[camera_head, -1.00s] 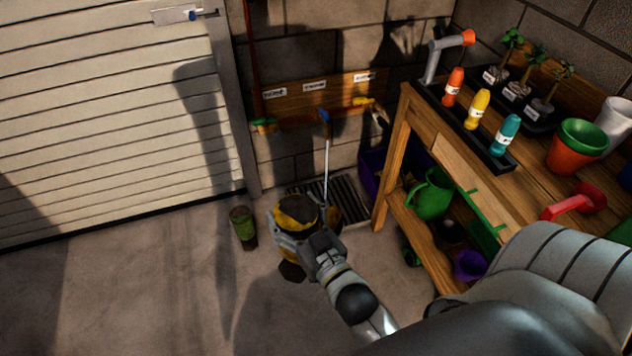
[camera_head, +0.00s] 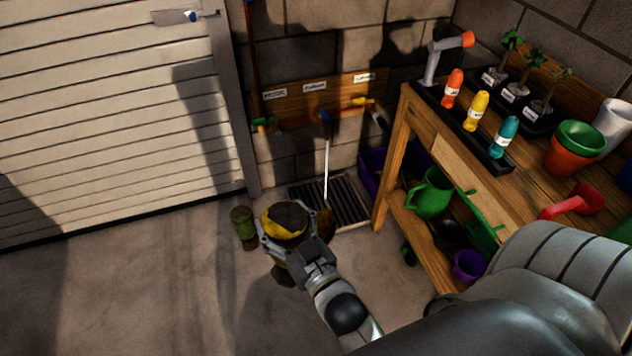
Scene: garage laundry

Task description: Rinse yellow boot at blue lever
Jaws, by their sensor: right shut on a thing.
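My right gripper (camera_head: 287,238) is shut around the upper part of the yellow boot (camera_head: 272,226). The boot has a dark opening facing up and brown, muddy-looking parts; my gripper hides much of it. It is at the near left edge of the floor drain, left of and nearer than the water. The blue lever (camera_head: 324,116) is on the wall pipe, between a green and a yellow lever. A thin white stream of water (camera_head: 326,172) falls below it to the drain grate (camera_head: 345,203). The boot looks apart from the stream. My left gripper is out of view.
A green boot-like item (camera_head: 243,223) stands on the floor just left of the boot. A purple crate (camera_head: 372,172) and the wooden bench (camera_head: 393,150) stand right of the drain. The floor at left is clear.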

